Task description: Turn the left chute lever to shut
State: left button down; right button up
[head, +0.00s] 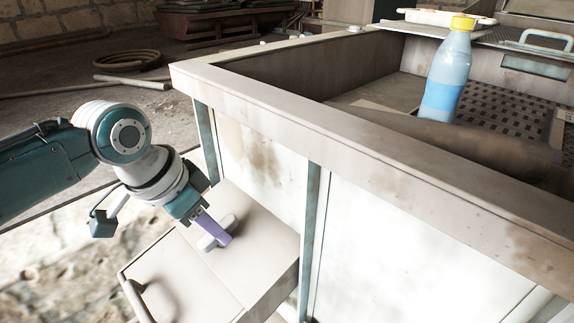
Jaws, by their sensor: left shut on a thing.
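My left gripper (214,230) reaches down from the left to the pale panel (265,245) that juts from the front of the machine. Its purple finger is shut on a small light-grey rounded bar (228,220), which shows on both sides of the finger. I take this bar for the left chute lever, though the finger hides its middle and I cannot tell its exact angle. My right gripper is out of view.
A curved grey handle (138,301) sits at the panel's outer edge. The machine's raised rim (330,140) runs along its top. Inside stands a blue bottle with a yellow cap (447,75). A hose coil (126,61) lies on the floor behind.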

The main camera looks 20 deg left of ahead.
pick_arm(q)
jog(key=shift+r+n+p, duration=0.25)
jog(key=shift+n+p, duration=1.35)
jog(key=shift+p, duration=0.2)
jog(key=n+y+p, duration=0.1)
jog(key=n+p, duration=0.2)
jog(key=n, duration=0.1)
jog(key=shift+d+f+n, duration=0.1)
jog(key=shift+n, duration=0.2)
jog(key=n+p, duration=0.1)
jog(key=n, duration=0.1)
jog(key=shift+n, duration=0.4)
jog(key=n+p, duration=0.1)
jog(key=n, duration=0.1)
jog(key=shift+f+n, duration=0.1)
jog(key=shift+n, duration=0.2)
jog(key=n, duration=0.4)
jog(key=shift+n+g+y, duration=0.4)
jog(key=c, duration=0.7)
grip_release()
